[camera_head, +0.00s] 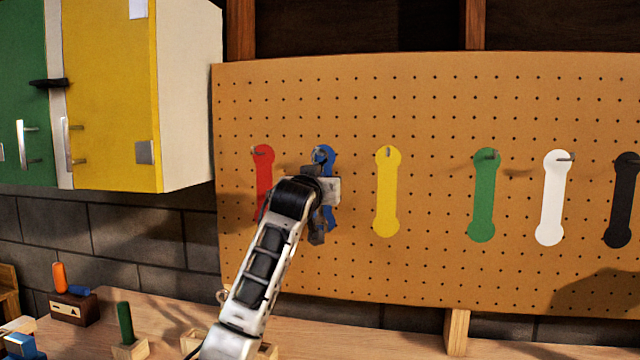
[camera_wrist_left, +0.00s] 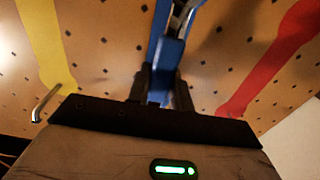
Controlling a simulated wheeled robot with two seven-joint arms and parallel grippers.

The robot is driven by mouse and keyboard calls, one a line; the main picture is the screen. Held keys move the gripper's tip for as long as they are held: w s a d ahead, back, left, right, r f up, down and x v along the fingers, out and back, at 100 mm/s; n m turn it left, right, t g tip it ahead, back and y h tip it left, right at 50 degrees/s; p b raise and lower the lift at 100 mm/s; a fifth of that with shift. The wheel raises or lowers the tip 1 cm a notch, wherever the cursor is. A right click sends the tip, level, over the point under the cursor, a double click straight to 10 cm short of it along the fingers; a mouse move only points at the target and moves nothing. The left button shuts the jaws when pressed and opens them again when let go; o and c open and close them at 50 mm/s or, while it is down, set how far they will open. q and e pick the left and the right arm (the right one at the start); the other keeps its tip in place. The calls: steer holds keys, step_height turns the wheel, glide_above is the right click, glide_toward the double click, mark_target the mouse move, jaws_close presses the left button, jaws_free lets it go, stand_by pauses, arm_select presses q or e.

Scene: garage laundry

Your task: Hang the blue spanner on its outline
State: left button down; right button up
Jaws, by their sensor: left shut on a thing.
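The blue spanner (camera_wrist_left: 166,68) has a blue handle and a metal end, seen close up in the left wrist view. My left gripper (camera_wrist_left: 160,90) is shut on its handle. In the head view my left gripper (camera_head: 318,205) is in front of the pegboard, over the blue outline (camera_head: 325,154), and hides most of it. The top of the outline, near its hook, and a strip lower down show past the gripper. The spanner is mostly hidden there by my gripper. I cannot tell whether it touches the hook or board. My right gripper is not in view.
The pegboard (camera_head: 435,270) also has a red outline (camera_head: 263,180) close to the left, a yellow outline (camera_head: 387,195) to the right, then green, white and black ones, some with visible hooks. Below, the wooden bench (camera_head: 400,345) holds blocks and tools at left. Cabinets (camera_head: 110,90) stand upper left.

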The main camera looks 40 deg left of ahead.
arm_select(q)
steer(key=c, duration=1.2)
jaws_free()
steer(key=shift+o, duration=0.2)
steer(key=shift+f, duration=0.1)
steer(key=b+v, duration=0.4)
steer(key=v, duration=1.2)
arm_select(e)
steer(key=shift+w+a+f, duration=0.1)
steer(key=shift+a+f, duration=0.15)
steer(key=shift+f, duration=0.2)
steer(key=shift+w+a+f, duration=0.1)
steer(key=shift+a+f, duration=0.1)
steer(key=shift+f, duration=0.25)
arm_select(q)
steer(key=shift+a, duration=0.1)
